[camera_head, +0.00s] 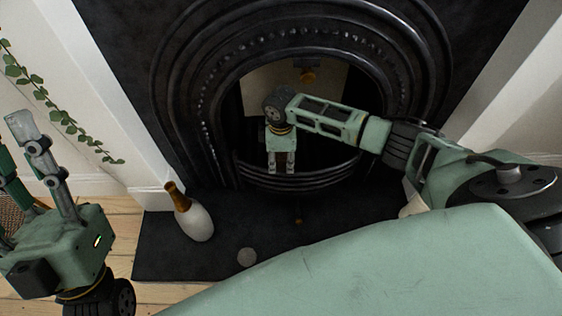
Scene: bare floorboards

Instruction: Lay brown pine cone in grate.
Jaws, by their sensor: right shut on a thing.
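The black grate (305,183) has curved bars across the front of the fireplace opening. My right gripper (281,168) reaches in from the right and points down at the grate, just behind or above its front bars. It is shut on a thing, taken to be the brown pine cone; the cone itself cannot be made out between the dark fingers. My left gripper (14,145) is at the left edge, its fingers pointing up and apart, with nothing seen between them. It is well away from the grate.
A black arched surround (205,110) frames the opening. A trailing plant (40,95) hangs at the left wall. My arm hides the opening's right side.

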